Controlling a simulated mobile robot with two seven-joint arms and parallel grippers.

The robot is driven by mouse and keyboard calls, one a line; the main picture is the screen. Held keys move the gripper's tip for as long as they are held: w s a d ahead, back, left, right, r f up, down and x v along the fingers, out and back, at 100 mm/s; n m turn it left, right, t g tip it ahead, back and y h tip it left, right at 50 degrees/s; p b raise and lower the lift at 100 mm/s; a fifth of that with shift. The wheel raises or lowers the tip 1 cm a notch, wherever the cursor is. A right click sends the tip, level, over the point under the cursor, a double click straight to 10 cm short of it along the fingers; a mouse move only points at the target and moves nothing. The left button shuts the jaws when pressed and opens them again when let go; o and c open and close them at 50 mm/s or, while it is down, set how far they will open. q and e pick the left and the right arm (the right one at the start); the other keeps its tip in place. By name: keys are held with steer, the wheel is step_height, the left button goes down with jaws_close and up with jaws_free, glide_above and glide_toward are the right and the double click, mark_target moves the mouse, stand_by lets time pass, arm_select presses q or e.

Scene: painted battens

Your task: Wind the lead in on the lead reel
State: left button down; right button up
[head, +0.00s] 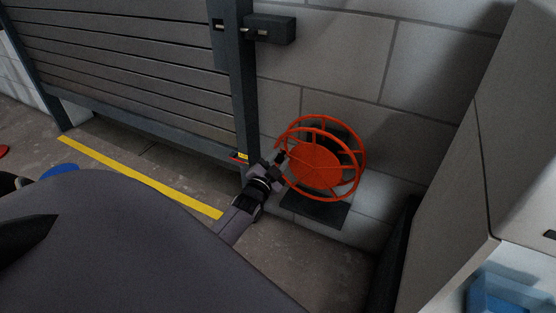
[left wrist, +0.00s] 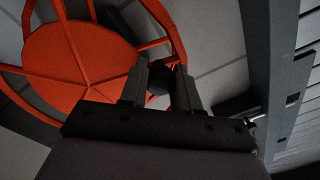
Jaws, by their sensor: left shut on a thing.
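The lead reel (head: 314,168) is an orange-red spoked wheel with a solid round middle, standing out from the block wall. It also fills the left of the left wrist view (left wrist: 75,62). My left gripper (head: 279,158) is at the reel's left rim. In the left wrist view its two fingers (left wrist: 160,88) are on either side of a dark round knob (left wrist: 158,75) by the rim, shut on it. I cannot make out the lead itself. My right gripper is not in view.
A grey slatted gate (head: 130,50) with a dark post (head: 240,85) and latch box (head: 270,29) stands left of the reel. A dark plate (head: 315,208) sits below the reel. A yellow line (head: 140,178) crosses the floor. A pale cabinet (head: 480,130) stands at right.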

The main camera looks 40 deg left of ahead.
arm_select(q)
steer(key=shift+f, duration=0.1)
steer(key=c, duration=0.8)
jaws_free()
steer(key=shift+s, duration=0.1)
steer(key=shift+s, duration=0.15)
steer(key=p+v, duration=0.2)
steer(key=v, duration=0.3)
steer(key=shift+s, duration=0.25)
steer(key=shift+s+d+p, duration=0.25)
steer(key=shift+s+p, duration=0.05)
steer(key=shift+s, duration=0.3)
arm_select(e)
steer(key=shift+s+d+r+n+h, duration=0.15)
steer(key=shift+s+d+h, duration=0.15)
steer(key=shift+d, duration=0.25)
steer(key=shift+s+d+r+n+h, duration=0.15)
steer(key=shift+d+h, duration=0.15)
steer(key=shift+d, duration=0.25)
arm_select(q)
steer(key=shift+d, duration=0.1)
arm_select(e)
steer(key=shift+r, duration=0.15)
